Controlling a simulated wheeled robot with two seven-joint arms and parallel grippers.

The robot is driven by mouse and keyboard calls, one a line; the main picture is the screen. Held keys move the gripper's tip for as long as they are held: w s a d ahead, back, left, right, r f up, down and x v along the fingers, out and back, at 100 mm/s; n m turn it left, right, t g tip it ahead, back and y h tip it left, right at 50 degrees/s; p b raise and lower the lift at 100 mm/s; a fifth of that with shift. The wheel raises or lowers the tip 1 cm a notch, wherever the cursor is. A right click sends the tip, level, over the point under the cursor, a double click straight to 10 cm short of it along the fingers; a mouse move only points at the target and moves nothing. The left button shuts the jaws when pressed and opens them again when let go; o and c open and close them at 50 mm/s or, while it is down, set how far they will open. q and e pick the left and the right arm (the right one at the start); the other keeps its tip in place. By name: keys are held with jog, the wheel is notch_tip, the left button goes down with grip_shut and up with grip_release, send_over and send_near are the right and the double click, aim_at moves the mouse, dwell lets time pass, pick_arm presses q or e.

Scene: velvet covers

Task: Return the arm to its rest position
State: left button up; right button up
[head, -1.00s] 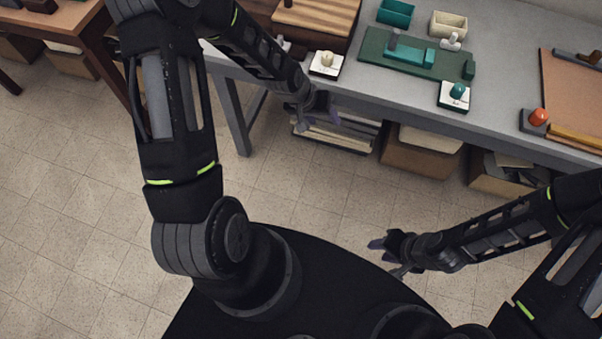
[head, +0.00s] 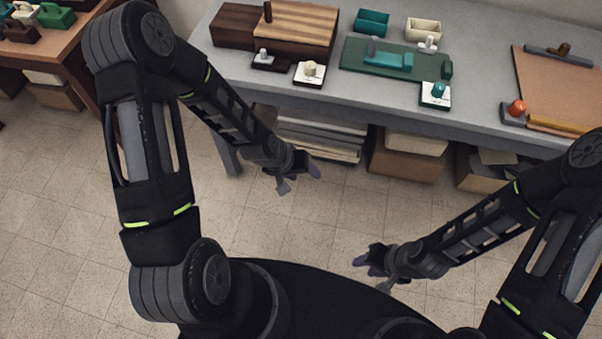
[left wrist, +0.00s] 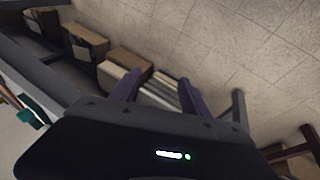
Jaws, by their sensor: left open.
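My left gripper (head: 298,180) is open and empty, in front of the grey table's (head: 470,122) near edge and over the floor. In the left wrist view its two purple fingers (left wrist: 160,95) stand apart with nothing between them. My right gripper (head: 372,268) hangs over the floor at the lower middle of the head view. Its fingers look apart and I see nothing held between them.
On the table are a wooden box (head: 290,22), a green mat (head: 358,55), small knobbed blocks (head: 309,74), teal (head: 372,22) and cream (head: 423,30) bins and a brown board (head: 555,85).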

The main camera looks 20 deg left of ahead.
pick_arm(q)
jog(key=s+d+f+g, duration=0.1)
jog(key=s+d+f, duration=0.1)
jog(key=s, duration=0.3)
jog(key=s+d+f+g, duration=0.1)
jog(key=s+d+f, duration=0.1)
jog(key=s, duration=0.4)
jog(key=s+d+f+m+g, duration=0.1)
jog(key=s+d, duration=0.3)
jog(key=s, duration=0.2)
jog(key=shift+d+f+h, duration=0.35)
jog(key=shift+f+h, duration=0.05)
